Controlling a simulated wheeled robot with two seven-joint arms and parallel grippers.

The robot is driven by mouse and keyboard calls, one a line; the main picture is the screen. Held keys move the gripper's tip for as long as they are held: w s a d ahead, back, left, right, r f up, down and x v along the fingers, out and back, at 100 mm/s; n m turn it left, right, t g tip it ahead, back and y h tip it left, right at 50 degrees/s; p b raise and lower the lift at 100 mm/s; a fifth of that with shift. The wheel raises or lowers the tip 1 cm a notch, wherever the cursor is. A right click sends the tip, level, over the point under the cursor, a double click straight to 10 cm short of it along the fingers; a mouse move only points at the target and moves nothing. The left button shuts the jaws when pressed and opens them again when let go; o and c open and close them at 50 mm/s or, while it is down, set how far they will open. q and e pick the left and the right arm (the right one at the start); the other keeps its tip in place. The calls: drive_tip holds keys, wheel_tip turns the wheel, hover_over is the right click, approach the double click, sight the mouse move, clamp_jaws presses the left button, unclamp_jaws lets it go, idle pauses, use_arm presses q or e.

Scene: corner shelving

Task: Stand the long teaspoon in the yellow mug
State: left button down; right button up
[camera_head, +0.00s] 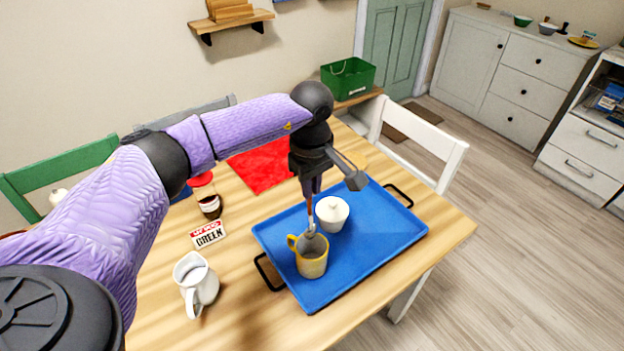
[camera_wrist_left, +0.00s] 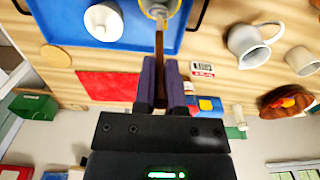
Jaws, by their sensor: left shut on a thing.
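The yellow mug (camera_head: 312,262) stands upright on the blue tray (camera_head: 372,250), its handle to the upper left. My left gripper (camera_head: 311,186) is above the mug, shut on the long teaspoon (camera_head: 310,208). The teaspoon hangs nearly upright, bowl down, with its lower end at the mug's mouth; I cannot tell how deep it reaches. In the left wrist view the brown teaspoon handle (camera_wrist_left: 159,48) runs from between the fingers (camera_wrist_left: 160,85) toward the mug (camera_wrist_left: 158,8), which is cut by the top edge. My right gripper is not in view.
A red cloth (camera_head: 260,168) lies behind. The tray's right part is clear.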

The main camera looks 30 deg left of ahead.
sight(312, 225)
use_arm(q)
wheel_tip(312, 225, down, 8)
drive_tip(key=b, duration=0.5)
drive_tip(key=shift+b, duration=0.3)
drive_tip(key=c, duration=0.6)
unclamp_jaws()
wheel_tip(312, 225, up, 10)
drive_tip(key=shift+r+p, duration=0.1)
drive_tip(key=shift+p, duration=0.85)
